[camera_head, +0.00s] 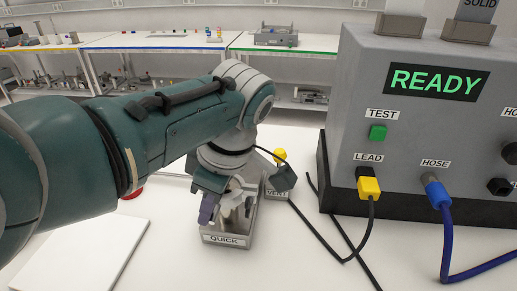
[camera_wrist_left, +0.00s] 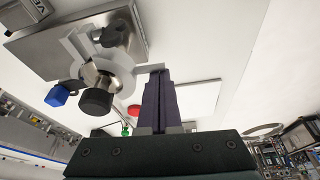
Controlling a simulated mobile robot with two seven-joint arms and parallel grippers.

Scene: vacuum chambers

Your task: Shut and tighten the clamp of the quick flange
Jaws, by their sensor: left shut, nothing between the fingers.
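The quick flange stands on a metal block with a QUICK label (camera_head: 225,239) in the head view, mostly hidden by my left arm. In the left wrist view its light grey clamp (camera_wrist_left: 122,72) surrounds a metal flange, with a black knob (camera_wrist_left: 97,101) in front and a second dark knob (camera_wrist_left: 114,35) beside it. A grey part of the clamp sticks out towards my left gripper. My left gripper (camera_wrist_left: 159,74) is shut and empty, its purple fingertips close beside that part; I cannot tell if they touch. In the head view the left gripper (camera_head: 208,208) is at the block. My right gripper is out of view.
A grey console (camera_head: 430,140) showing READY stands at the right. Its black lead (camera_head: 369,225) and blue hose (camera_head: 446,235) run over the white table. A VENT block (camera_head: 276,192) stands just behind the flange. A white plate (camera_head: 80,252) lies at the front left.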

